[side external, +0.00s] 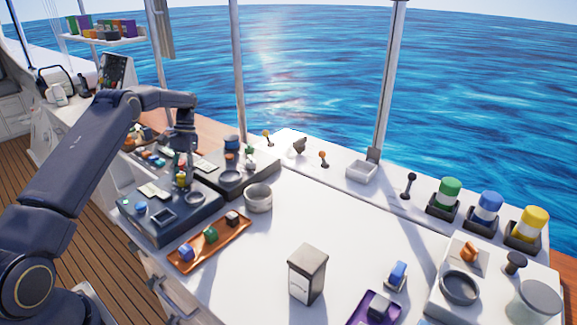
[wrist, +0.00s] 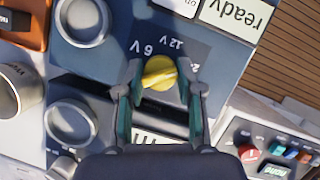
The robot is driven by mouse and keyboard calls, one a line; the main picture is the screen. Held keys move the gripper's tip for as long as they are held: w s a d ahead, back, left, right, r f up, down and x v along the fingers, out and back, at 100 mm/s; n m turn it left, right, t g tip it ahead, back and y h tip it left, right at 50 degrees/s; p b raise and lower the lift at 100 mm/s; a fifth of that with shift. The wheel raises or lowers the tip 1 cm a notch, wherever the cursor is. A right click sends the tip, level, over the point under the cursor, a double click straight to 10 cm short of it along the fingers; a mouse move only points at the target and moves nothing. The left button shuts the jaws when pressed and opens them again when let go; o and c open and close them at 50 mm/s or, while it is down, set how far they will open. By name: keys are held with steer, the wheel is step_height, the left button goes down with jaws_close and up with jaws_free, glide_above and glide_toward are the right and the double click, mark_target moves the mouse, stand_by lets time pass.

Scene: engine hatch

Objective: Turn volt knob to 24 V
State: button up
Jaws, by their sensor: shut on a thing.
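The volt knob (wrist: 159,73) is a round yellow knob with a raised ridge, on a dark label plate of a blue-grey panel. The wrist view shows the panel turned, with the markings 6 V and 12 V above the knob. A third marking at the right is partly hidden by a finger; only a "2" shows. My gripper (wrist: 160,82) is shut on the knob, one green finger on each side. Which marking the knob points at is hard to tell. In the side view my gripper (side external: 182,178) reaches down onto the panel from above.
A label reading "ready" (wrist: 236,18) and two round grey rings (wrist: 82,22) (wrist: 71,122) lie near the knob. An orange tray (side external: 190,258) with small blocks stands before the panel, and a grey cup (side external: 258,198) beside it. The white top is mostly clear around a grey-lidded box (side external: 306,275).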

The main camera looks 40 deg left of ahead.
steer(key=shift+m+y, duration=0.3)
steer(key=shift+m, duration=0.2)
steer(key=o, duration=1.2)
steer(key=shift+c, duration=0.2)
steer(key=shift+w+r, duration=0.1)
steer(key=v, duration=0.6)
steer(key=shift+w+a, duration=0.1)
steer(key=shift+w, duration=0.05)
steer(key=shift+w+r, duration=0.1)
steer(key=shift+r, duration=0.45)
